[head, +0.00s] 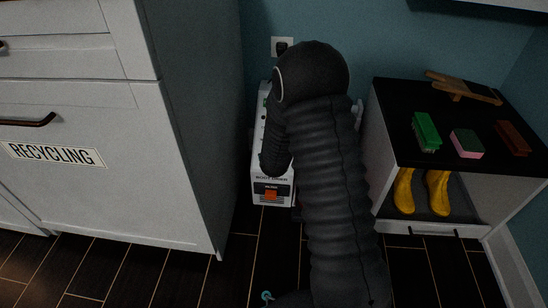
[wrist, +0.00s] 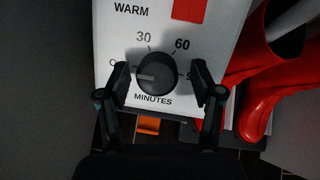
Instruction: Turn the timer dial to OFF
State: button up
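The timer dial (wrist: 157,74) is a round black knob on a white panel in the wrist view. Around it are 30, 60, a partly hidden label starting with O at left and a partly hidden 9 at right, with MINUTES below. A pale mark on the knob points left, roughly toward the O label. My gripper (wrist: 161,78) is open, one finger on each side of the dial; whether either touches it I cannot tell. In the head view my arm hides the dial and gripper; the white appliance (head: 259,186) shows beside and below the arm.
A red patch (wrist: 189,9) by WARM and red boots (wrist: 258,95) are close at right. An orange switch (head: 271,195) is low on the appliance. A white cabinet (head: 150,180) stands left; a black-topped bench (head: 395,120) with brushes and yellow boots (head: 404,192) stands right.

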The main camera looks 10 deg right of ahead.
jog(key=shift+s+a+f, duration=0.1)
jog(key=shift+a, duration=0.05)
jog(key=shift+s, duration=0.15)
jog(key=v, duration=1.1)
jog(key=shift+s+r, duration=0.15)
jog(key=shift+r, duration=0.25)
